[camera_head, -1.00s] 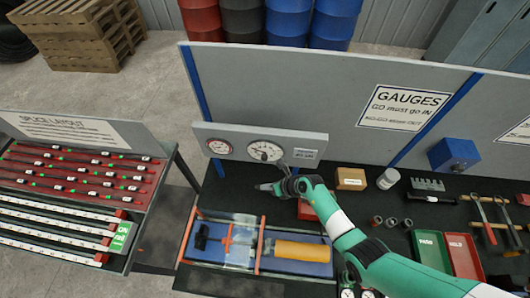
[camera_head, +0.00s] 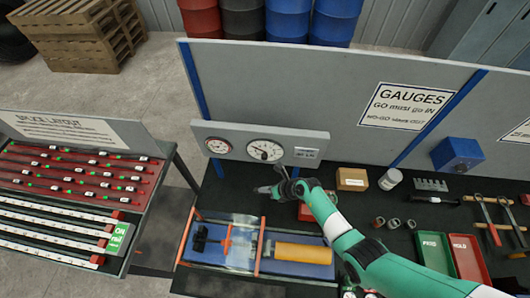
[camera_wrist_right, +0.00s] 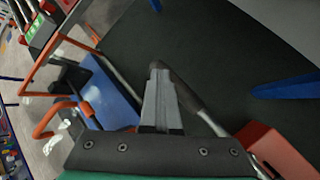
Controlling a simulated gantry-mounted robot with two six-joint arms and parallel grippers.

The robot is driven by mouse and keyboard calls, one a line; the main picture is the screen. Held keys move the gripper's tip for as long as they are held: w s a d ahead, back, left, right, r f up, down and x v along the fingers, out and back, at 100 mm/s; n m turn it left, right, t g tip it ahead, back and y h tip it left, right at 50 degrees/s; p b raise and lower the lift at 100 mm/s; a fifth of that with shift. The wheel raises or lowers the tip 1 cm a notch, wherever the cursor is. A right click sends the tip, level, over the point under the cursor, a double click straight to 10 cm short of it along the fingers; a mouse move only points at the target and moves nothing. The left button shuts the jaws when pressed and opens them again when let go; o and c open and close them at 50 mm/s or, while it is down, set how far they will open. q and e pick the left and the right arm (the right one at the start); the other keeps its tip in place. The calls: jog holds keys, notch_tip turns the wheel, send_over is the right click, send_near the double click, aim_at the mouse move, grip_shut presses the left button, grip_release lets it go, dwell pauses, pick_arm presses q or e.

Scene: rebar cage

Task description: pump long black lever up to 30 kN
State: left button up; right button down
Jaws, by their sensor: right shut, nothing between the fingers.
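My right gripper (camera_head: 264,190) reaches in from the right over the dark bench, in front of the gauge panel; its fingers are closed and empty. In the right wrist view the closed fingers (camera_wrist_right: 158,85) lie right beside the long lever's dark grip (camera_wrist_right: 184,90), with its metal rod running down to the right; I cannot tell whether they touch. The lever is small and partly hidden by my gripper in the head view. The large white dial (camera_head: 265,150) sits on the grey panel beside a smaller gauge (camera_head: 218,146); its reading is too small to tell. My left gripper is not in view.
A blue-bedded rig with a clear guard (camera_head: 242,243), orange bars and a yellow cylinder (camera_head: 303,253) stands in front of the gripper. A red box (camera_head: 305,211) is close to its right. A cardboard box (camera_head: 352,179) and a tall divider stand behind.

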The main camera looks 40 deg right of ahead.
jog(key=shift+f, duration=0.1)
jog(key=shift+f+b, duration=0.5)
jog(key=shift+f, duration=0.1)
jog(key=shift+a+f+b, duration=0.1)
jog(key=shift+f+b, duration=0.4)
jog(key=shift+f, duration=0.2)
